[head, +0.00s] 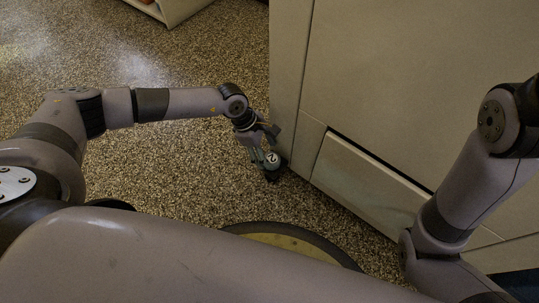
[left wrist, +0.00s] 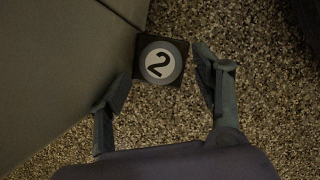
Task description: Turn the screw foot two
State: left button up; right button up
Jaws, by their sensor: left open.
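Screw foot two (head: 272,160) sits low at the near corner of the pale washer cabinet (head: 400,80), just above the speckled floor. In the left wrist view it is a dark square block (left wrist: 160,62) with a round grey-and-white face marked "2". My left gripper (head: 264,153) is at the foot, its arm reaching in from the left. In the left wrist view the left gripper (left wrist: 162,88) is open, one finger on each side of the foot's near part, with visible gaps. My right gripper is out of view; only part of the right arm shows at the right.
The cabinet's wall (left wrist: 60,60) stands close beside the left finger in the left wrist view. The cabinet has a low panel (head: 370,180) with a dark gap above it. Speckled floor (head: 180,190) is clear left of the cabinet. A pale box-like unit (head: 172,10) stands at the top.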

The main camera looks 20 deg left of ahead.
pick_arm(q)
jog(key=v, duration=0.5)
jog(key=shift+s, duration=0.1)
jog(key=shift+s, duration=0.1)
dwell(0.4)
